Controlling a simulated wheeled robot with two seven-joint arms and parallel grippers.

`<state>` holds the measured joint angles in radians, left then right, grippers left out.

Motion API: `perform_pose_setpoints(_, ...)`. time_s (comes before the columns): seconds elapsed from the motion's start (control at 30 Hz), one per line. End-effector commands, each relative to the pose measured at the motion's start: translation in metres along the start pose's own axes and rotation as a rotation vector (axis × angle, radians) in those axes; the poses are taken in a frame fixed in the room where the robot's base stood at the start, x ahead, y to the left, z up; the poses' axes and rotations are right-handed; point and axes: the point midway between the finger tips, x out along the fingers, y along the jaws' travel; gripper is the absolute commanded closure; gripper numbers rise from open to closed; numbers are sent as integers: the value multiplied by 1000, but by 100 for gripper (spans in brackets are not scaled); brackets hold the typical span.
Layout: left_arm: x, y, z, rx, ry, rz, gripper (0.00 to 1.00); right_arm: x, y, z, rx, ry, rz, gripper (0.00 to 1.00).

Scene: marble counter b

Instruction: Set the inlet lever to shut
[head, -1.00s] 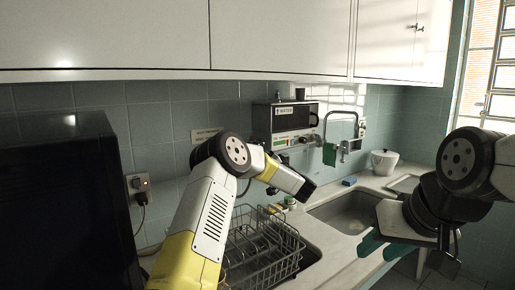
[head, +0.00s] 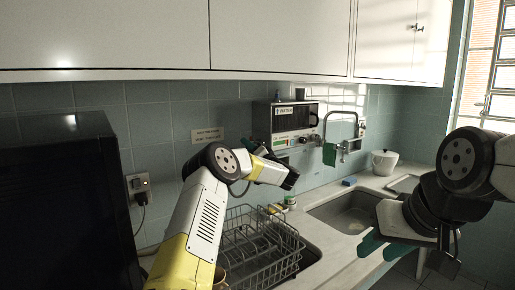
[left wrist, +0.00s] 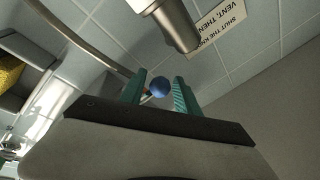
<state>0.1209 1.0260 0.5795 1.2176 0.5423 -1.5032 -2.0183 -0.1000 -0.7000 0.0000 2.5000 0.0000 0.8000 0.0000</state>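A round blue knob (left wrist: 160,87) shows between the two teal fingertips of my left gripper (left wrist: 160,92) in the left wrist view. The fingers stand apart, with a visible gap around the knob; I cannot tell whether either touches it. It looks like the end of the inlet lever, whose arm is mostly hidden.
A metal pipe (left wrist: 175,22) and a wall notice (left wrist: 221,30) are close to the left gripper. Below the left arm is a wire dish rack (head: 262,252).

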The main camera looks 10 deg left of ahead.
Motion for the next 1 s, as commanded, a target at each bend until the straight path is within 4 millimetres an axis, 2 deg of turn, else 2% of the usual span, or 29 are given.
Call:
perform_pose_setpoints(0.03, 0, 0, 0, 0, 0, 0, 74, 0, 0, 0, 0, 0, 0, 64)
perform_pose_setpoints(0.17, 0, 0, 0, 0, 0, 0, 100, 0, 0, 0, 0, 0, 0, 64)
perform_pose_setpoints(1.0, 0, -2, -2, -5, 4, -2, 100, 0, 0, 0, 0, 0, 0, 64)
